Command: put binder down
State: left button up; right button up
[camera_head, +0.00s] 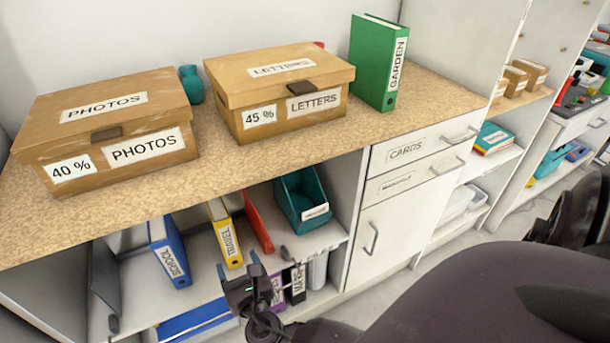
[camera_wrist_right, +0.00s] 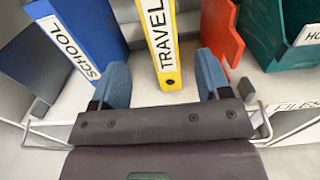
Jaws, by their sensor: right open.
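The yellow TRAVEL binder (camera_head: 226,234) stands upright on the middle shelf below the counter, leaning slightly in the picture. In the right wrist view the yellow binder (camera_wrist_right: 163,45) has its spine facing me, between the two blue fingertips. My right gripper (camera_head: 239,272) is in front of the shelf, just below and in front of this binder. Its fingers (camera_wrist_right: 162,82) are open, with a visible gap on each side of the spine. The back of the binder is hidden. My left gripper is not in view.
A blue SCHOOL binder (camera_head: 169,251) stands left of the yellow one. A red binder (camera_head: 257,221) and a teal holder (camera_head: 303,200) are to its right. The countertop (camera_head: 215,165) above holds a PHOTOS box (camera_head: 105,130), a LETTERS box (camera_head: 280,90) and a green GARDEN binder (camera_head: 375,65).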

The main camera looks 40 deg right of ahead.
jog(key=s+d+f+m+g+y, duration=0.1)
jog(key=s+d+f+m+g, duration=0.25)
jog(key=s+m, duration=0.3)
jog(key=s+d+f+m+g+y, duration=0.1)
jog(key=s+d+f+m+g, duration=0.1)
jog(key=s+f+m, duration=0.35)
jog(key=s+d+r+m+g+y, duration=0.1)
jog(key=s+r+m, duration=0.1)
jog(key=s+m, duration=0.5)
jog(key=s+d+r+m+g+y, duration=0.1)
jog(key=s+r+m+y, duration=0.1)
jog(key=s+m, duration=0.5)
jog(key=m, duration=0.5)
jog(key=shift+d+r, duration=0.2)
jog(key=shift+d, duration=0.2)
